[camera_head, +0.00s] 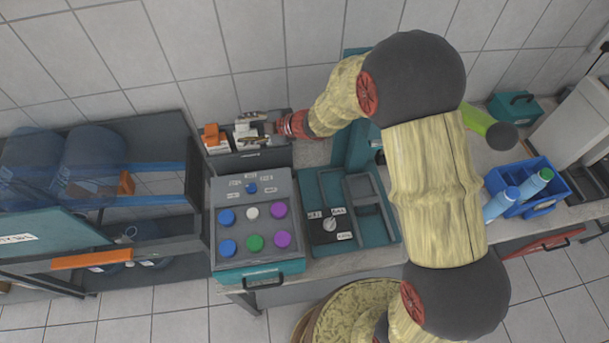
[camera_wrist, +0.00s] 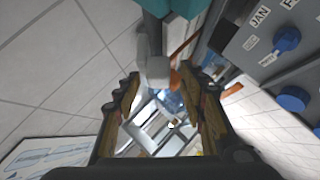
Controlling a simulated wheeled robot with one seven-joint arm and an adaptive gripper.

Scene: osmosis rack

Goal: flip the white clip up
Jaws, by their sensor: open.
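The white clip (camera_head: 242,132) sits on a dark holder against the back wall, partly covered by my gripper (camera_head: 258,129) in the head view. In the wrist view a pale grey-white piece, apparently the white clip (camera_wrist: 152,62), is ahead of my open fingers near the top middle. My gripper (camera_wrist: 160,84) has its two fingers spread apart with nothing held between them. I cannot tell whether either finger touches the clip, or exactly how the clip is tilted.
An orange clip (camera_head: 212,138) stands just left of the white clip. A grey panel with coloured knobs (camera_head: 240,217) is in front of the holder. A teal tray (camera_head: 313,190) lies to its right. A rack with blue bottles (camera_head: 95,160) stands left. A blue crate (camera_head: 548,196) is far right.

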